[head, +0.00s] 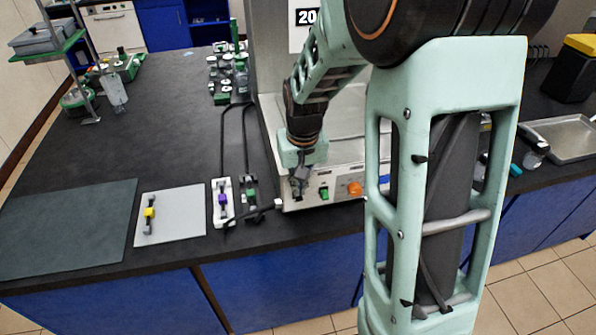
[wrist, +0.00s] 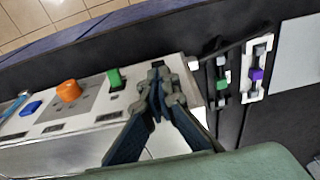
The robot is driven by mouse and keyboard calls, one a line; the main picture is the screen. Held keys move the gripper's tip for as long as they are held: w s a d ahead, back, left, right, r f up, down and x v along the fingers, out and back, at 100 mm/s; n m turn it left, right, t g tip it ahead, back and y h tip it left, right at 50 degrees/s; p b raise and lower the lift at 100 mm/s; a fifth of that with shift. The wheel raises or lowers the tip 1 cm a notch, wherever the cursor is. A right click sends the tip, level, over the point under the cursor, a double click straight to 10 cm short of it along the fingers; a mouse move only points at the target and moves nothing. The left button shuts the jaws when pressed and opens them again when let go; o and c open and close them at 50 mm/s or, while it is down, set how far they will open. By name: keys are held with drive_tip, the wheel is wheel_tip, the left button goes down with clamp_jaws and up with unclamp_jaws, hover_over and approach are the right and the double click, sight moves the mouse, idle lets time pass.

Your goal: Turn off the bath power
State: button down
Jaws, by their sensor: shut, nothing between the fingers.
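The bath (head: 330,175) is a metal unit on the dark bench, with a control panel along its front. A green switch (head: 324,193) sits near the panel's left end, with an orange knob (head: 355,189) to its right. The wrist view shows the green switch (wrist: 115,79), the orange knob (wrist: 69,91) and a blue button (wrist: 31,108). My gripper (head: 299,189) is at the panel's left end, beside the green switch. In the wrist view my gripper (wrist: 157,78) is shut and empty, just right of the switch; I cannot tell whether they touch.
A white holder with a purple clip (head: 222,202) and a dark one with a green clip (head: 251,193) lie left of the bath, with black cables. A grey plate with a yellow clip (head: 150,212) lies farther left. A metal tray (head: 566,137) is at right.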

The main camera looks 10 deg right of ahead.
drive_tip(key=shift+f, duration=0.35)
drive_tip(key=shift+f+b, duration=0.15)
drive_tip(key=shift+b, duration=0.35)
drive_tip(key=shift+s+t+b, duration=0.1)
drive_tip(key=shift+t+b, duration=0.2)
drive_tip(key=shift+b, duration=0.05)
drive_tip(key=shift+s+f+t+b, duration=0.2)
drive_tip(key=shift+t+b, duration=0.35)
drive_tip(key=shift+b, duration=0.6)
drive_tip(key=shift+s+f+t+b, duration=0.15)
drive_tip(key=shift+t+b, duration=0.4)
drive_tip(key=shift+b, duration=0.55)
drive_tip(key=shift+s+f+b, duration=0.1)
drive_tip(key=shift+s+b, duration=0.1)
drive_tip(key=shift+b, duration=0.45)
drive_tip(key=shift+s+f+b, duration=0.4)
drive_tip(key=shift+f+b, duration=0.1)
drive_tip(key=shift+b, duration=0.5)
drive_tip(key=shift+w+r, duration=0.1)
